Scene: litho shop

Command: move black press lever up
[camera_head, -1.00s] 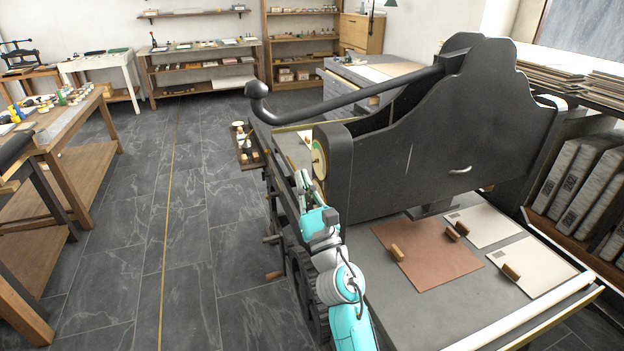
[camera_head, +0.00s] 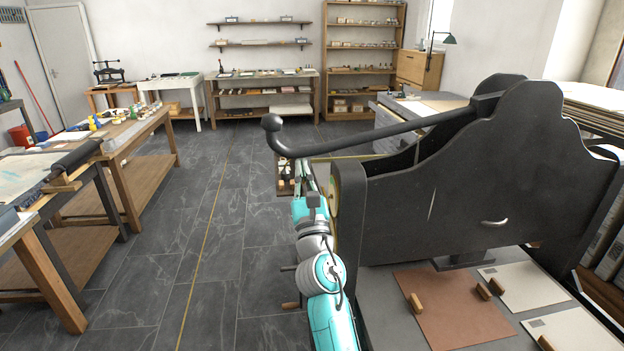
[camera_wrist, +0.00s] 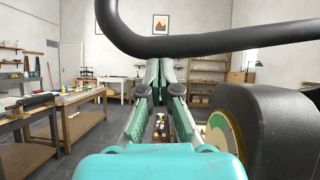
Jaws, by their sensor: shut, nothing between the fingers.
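The black press lever (camera_head: 380,136) is a long round bar with a bent end and a ball knob. It reaches left from the top of the black press (camera_head: 440,205), sloping slightly down toward the knob. My gripper (camera_head: 305,168) is below the lever's bent end in the head view, partly hidden behind my own wrist. In the wrist view, the lever (camera_wrist: 210,44) crosses the top of the picture, above my gripper (camera_wrist: 159,68). The fingers are shut and empty, pointing forward. I cannot tell whether they touch the lever. The knob is out of the wrist view.
The press's round dial (camera_wrist: 222,135) is close on the right of my gripper. The press bed (camera_head: 385,310) holds a brown sheet (camera_head: 455,310) and wooden blocks. Worktables (camera_head: 130,150) stand at left. The dark tiled floor (camera_head: 230,220) between them is clear.

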